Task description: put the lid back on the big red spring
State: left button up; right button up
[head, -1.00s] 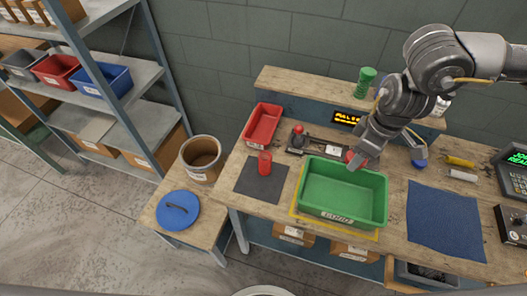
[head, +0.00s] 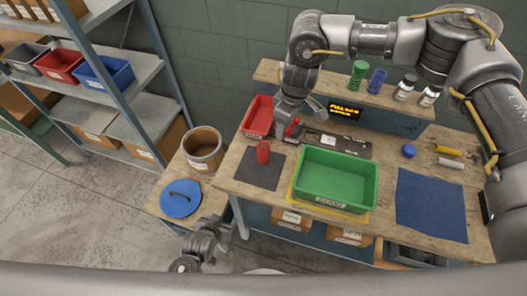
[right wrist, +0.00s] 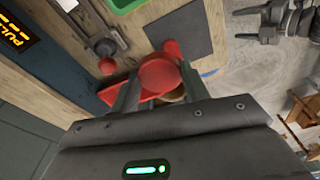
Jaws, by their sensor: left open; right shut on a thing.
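The big red spring (head: 263,152) stands upright on the dark mat at the left of the bench. In the right wrist view its top edge (right wrist: 172,46) shows just past the held lid. The round red lid (right wrist: 158,75) is between the fingers of my right gripper (right wrist: 155,92), which is shut on it. In the head view, this gripper (head: 293,118) is above and behind the spring, near the red bin, with the lid apart from the spring. My left gripper (head: 228,226) is open and empty, low in front of the bench's left end.
A red bin (head: 258,117) stands behind the spring. A coiler with a red-knobbed lever (right wrist: 107,66) is beside it. A green tray (head: 335,180) is right of the mat (head: 259,173). A blue cap (head: 409,151) lies farther right. A bucket (head: 203,148) and blue lid (head: 181,198) are left.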

pick_arm(q)
jog(key=shift+t+h, duration=0.4)
jog(key=shift+t, duration=0.5)
jog(key=w+d+r, duration=0.1)
jog(key=r, duration=0.2)
jog(key=w+d+r, duration=0.1)
jog(key=r, duration=0.1)
jog(key=w+d+r, duration=0.1)
jog(key=w+r, duration=0.1)
jog(key=r, duration=0.1)
jog(key=shift+d+r, duration=0.25)
jog(key=shift+r, duration=0.1)
jog(key=t+h, duration=0.2)
jog(key=t, duration=0.2)
send_near(261, 151)
jog(key=shift+d+f+m+p, duration=0.2)
jog(key=shift+f+m+p, duration=0.1)
jog(key=shift+p, duration=0.15)
pick_arm(e)
jog(key=w+a+f, duration=0.1)
jog(key=a, duration=0.5)
jog(key=shift+w+f, duration=0.15)
jog(key=shift+w, duration=0.05)
pick_arm(q)
jog(key=shift+r, duration=0.1)
jog(key=x, duration=1.2)
jog(key=shift+w+a, duration=0.1)
jog(key=shift+r, duration=0.1)
